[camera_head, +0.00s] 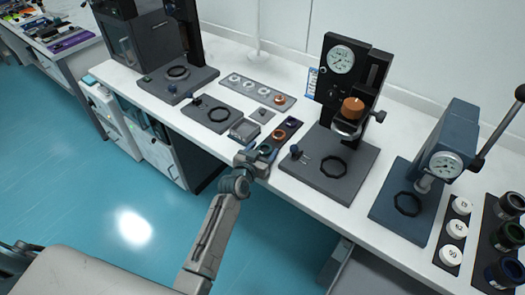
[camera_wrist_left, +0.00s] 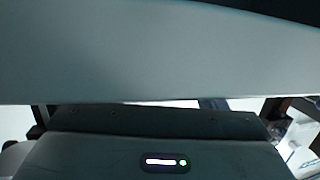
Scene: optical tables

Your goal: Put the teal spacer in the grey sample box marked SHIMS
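My left gripper (camera_head: 258,158) is over the front edge of the white bench, at the near end of a dark strip tray (camera_head: 291,124). A small green-teal ring (camera_head: 265,148) shows right by its fingers; I cannot tell whether it is the teal spacer or whether it is held. A small grey box (camera_head: 244,130) stands just left of the tray; no SHIMS marking is readable. The left wrist view is mostly filled by a close grey-blue surface (camera_wrist_left: 150,50), which hides the fingertips. My right gripper is not in view.
An orange ring (camera_head: 279,135) sits in the strip tray. A grey plate with several rings (camera_head: 257,90) lies behind. A press with a gauge (camera_head: 340,60) stands right of the tray, its base (camera_head: 330,185) close to my gripper. Another blue-grey press (camera_head: 445,150) stands farther right.

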